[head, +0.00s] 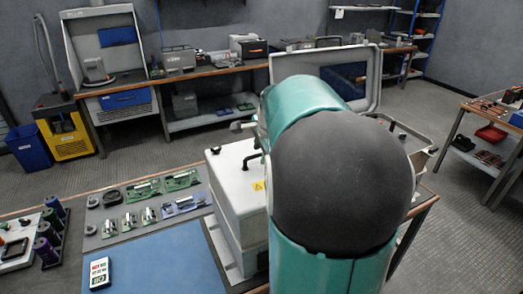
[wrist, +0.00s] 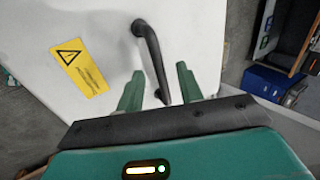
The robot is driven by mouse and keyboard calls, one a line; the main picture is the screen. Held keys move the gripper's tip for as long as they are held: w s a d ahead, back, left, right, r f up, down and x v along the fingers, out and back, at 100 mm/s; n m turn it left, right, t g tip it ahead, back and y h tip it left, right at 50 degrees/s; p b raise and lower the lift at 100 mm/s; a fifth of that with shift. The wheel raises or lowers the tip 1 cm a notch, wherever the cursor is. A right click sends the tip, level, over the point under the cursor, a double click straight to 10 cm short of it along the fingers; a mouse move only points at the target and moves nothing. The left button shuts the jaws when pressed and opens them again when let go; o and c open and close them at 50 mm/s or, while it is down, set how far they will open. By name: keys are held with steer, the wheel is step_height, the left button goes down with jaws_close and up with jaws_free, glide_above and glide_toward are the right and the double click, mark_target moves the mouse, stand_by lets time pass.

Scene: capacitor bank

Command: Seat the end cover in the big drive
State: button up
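A white panel with a black bar handle and a yellow warning label, which looks like the end cover (head: 232,165), sits on top of a pale box, perhaps the big drive (head: 252,232), on the bench. The panel fills much of the wrist view (wrist: 95,35); its black handle (wrist: 152,55) runs down toward my gripper (wrist: 160,88). My gripper's two green fingers are apart, with the lower end of the handle showing between them. I cannot tell whether they touch it. In the head view my arm hides the gripper and the panel's right side.
A blue mat (head: 165,265) lies on the bench left of the box, with several green circuit boards (head: 143,190) behind it and a small meter (head: 100,273) on it. An open grey case (head: 372,72) stands behind my arm. Floor is free beyond the bench.

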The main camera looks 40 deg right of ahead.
steer(key=shift+r, duration=0.1)
steer(key=v, duration=1.3)
steer(key=shift+r, duration=0.3)
steer(key=shift+s, duration=0.1)
steer(key=s+a+f+n, duration=0.3)
steer(key=a+n, duration=0.4)
steer(key=a, duration=0.2)
steer(key=s+a+f+n+y, duration=0.1)
steer(key=s+a+f+n, duration=0.3)
steer(key=a+n, duration=0.3)
steer(key=s+a+f+n, duration=0.4)
steer(key=a+n, duration=0.3)
steer(key=a, duration=0.6)
steer(key=shift+f+t+y, duration=0.25)
steer(key=shift+t+y, duration=0.05)
steer(key=shift+t, duration=0.1)
steer(key=shift+s, duration=0.1)
